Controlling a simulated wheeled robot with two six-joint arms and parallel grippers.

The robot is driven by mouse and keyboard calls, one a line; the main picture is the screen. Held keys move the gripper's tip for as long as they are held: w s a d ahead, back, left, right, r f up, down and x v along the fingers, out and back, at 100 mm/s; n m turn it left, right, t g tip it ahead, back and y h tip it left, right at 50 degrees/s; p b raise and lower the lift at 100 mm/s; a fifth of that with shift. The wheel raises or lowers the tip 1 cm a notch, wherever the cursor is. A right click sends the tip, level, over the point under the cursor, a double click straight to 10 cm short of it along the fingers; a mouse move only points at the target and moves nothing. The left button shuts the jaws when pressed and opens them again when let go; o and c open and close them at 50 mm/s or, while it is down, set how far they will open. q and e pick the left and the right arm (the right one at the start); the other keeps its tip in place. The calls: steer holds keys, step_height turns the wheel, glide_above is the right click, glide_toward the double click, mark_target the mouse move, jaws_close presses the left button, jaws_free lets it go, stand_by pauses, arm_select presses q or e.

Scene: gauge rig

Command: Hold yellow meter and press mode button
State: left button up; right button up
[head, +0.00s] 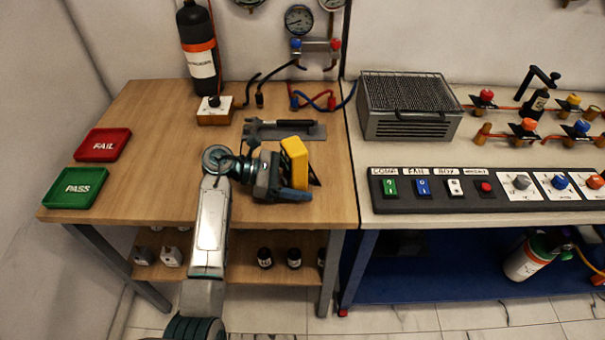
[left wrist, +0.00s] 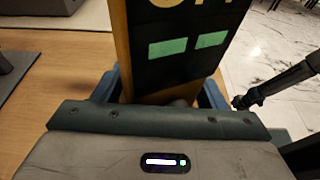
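The yellow meter (head: 294,160) stands upright, slightly tilted, between the fingers of my left gripper (head: 290,190) over the front right part of the wooden table. In the left wrist view the meter (left wrist: 180,45) shows a dark face with two green patches and yellow marking at the top edge. The blue fingers of my left gripper (left wrist: 163,95) lie close against both its sides, shut on it. The meter's lower end is partly hidden by the gripper. I cannot make out a mode button. My right gripper is not in view.
A grey metal tool (head: 285,130) with a black handle lies behind the meter. Green PASS (head: 75,188) and red FAIL (head: 103,145) trays sit at the left. A black button panel (head: 440,188) and a grille-topped box (head: 410,105) stand on the right bench. The table's middle left is clear.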

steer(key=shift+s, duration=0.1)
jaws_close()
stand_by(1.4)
